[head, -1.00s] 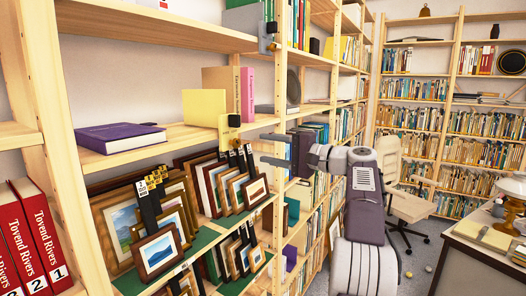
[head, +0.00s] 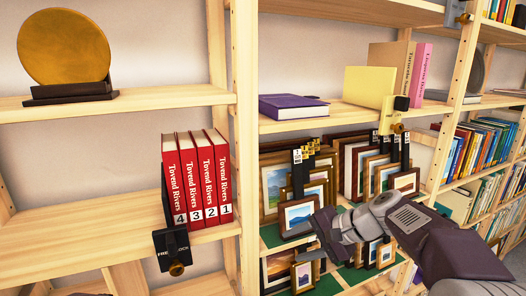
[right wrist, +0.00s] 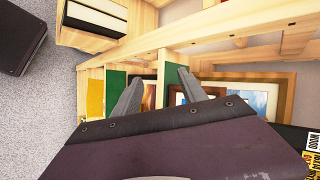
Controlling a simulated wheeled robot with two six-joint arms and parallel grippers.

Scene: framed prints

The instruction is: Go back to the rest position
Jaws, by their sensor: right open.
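My right gripper (head: 308,240) reaches in from the right in the head view, in front of the shelf of framed prints. In the right wrist view its two grey fingers (right wrist: 160,92) are spread, with nothing held between them. A small framed print with a blue picture (head: 299,215) stands just behind the gripper in the head view. More framed prints (head: 405,181) stand in a row on green mats, some partly hidden by my right arm. I cannot tell whether the fingers touch a frame. My left gripper is not in view.
Red numbered books (head: 196,180) stand left of the upright post, beside a black bookend (head: 173,250). A gold disc (head: 66,47) stands upper left. Grey floor (right wrist: 40,110) shows in the wrist view.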

